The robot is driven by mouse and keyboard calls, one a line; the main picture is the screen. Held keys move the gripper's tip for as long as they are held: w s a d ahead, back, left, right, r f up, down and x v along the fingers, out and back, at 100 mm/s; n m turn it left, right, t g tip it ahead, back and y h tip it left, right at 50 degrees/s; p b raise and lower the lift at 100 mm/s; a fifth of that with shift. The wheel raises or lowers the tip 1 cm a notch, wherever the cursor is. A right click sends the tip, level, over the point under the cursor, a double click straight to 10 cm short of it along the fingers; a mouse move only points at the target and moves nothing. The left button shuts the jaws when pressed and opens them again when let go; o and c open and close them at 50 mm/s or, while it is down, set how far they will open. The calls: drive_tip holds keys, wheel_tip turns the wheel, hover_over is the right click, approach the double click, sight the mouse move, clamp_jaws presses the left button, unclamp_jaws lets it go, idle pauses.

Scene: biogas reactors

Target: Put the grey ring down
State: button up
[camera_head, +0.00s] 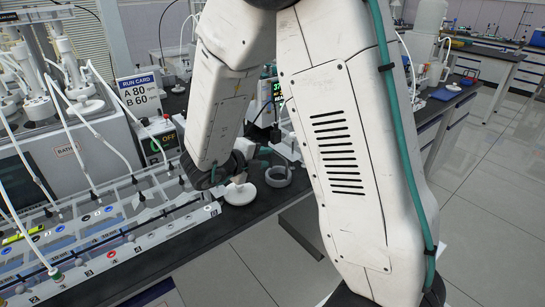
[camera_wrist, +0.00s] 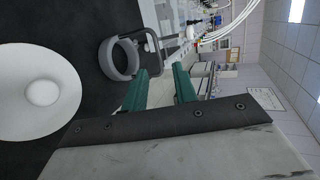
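The grey ring (camera_head: 278,176) sits on the black bench top near its front edge, to the right of a white disc (camera_head: 241,194). In the wrist view the ring (camera_wrist: 119,60) is whole, on the dark surface just past the fingertips. My gripper (camera_wrist: 161,70) has its two teal fingers apart, with nothing seen between them. The ring lies off to the side of the finger on the left, and no finger visibly holds it. In the head view my arm hides much of the gripper (camera_head: 250,159).
The white knobbed disc (camera_wrist: 42,92) is close to my gripper. A thin grey bracket (camera_wrist: 152,42) stands by the ring. A clear tray rack (camera_head: 120,225) and a RUN CARD sign (camera_head: 140,93) reading A 80, B 60 are at left. Open floor (camera_head: 490,190) lies at right.

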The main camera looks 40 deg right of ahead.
drive_tip(key=w+a+r+n+t+y, duration=0.6)
drive_tip(key=a+r+n+t+y, duration=0.1)
drive_tip(key=a+r+n, duration=0.25)
drive_tip(key=s+a+r+n+y, duration=0.5)
drive_tip(key=a+n+y, duration=0.3)
drive_tip(key=n, duration=0.3)
drive_tip(key=s+d+n+g, duration=0.2)
drive_tip(key=s+n+g, duration=0.1)
drive_tip(key=s, duration=0.6)
drive_tip(key=s+d+f+n+g+h, duration=0.1)
drive_tip(key=s+d+n+g, duration=0.2)
drive_tip(key=s+n, duration=0.3)
drive_tip(key=s+d+f+n+g, duration=0.1)
drive_tip(key=s+d+n+g, duration=0.1)
drive_tip(key=s, duration=1)
drive_tip(key=shift+s+d+f+n+g+h, duration=0.2)
drive_tip(key=shift+n+g+h, duration=0.25)
drive_tip(key=shift+n, duration=0.8)
